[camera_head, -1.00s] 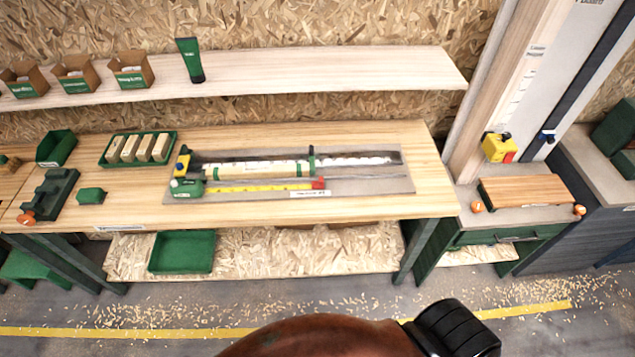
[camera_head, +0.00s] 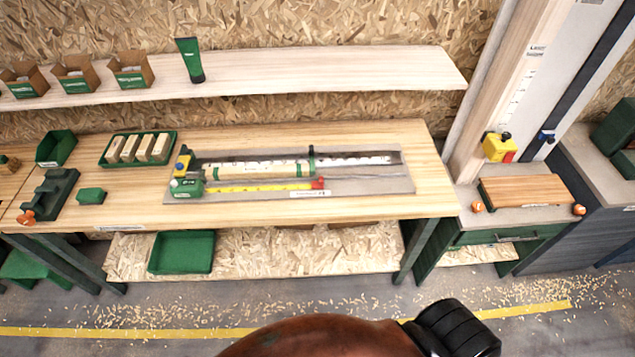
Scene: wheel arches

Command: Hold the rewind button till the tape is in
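A green tape measure (camera_head: 187,187) lies at the left end of a grey mat on the wooden workbench. Its yellow tape (camera_head: 258,188) is drawn out to the right and ends at a red piece (camera_head: 317,184). I cannot make out a rewind button on the case at this size. Neither of my grippers is in view. A brown rounded shape and a black part at the bottom edge hide some of the floor.
A long pale cylinder (camera_head: 255,168) lies behind the tape, with a yellow block (camera_head: 183,162) at its left. A green tray (camera_head: 165,149) of wooden blocks stands at the back left. Bench (camera_head: 385,207) front edge is clear. A shelf (camera_head: 300,75) hangs above.

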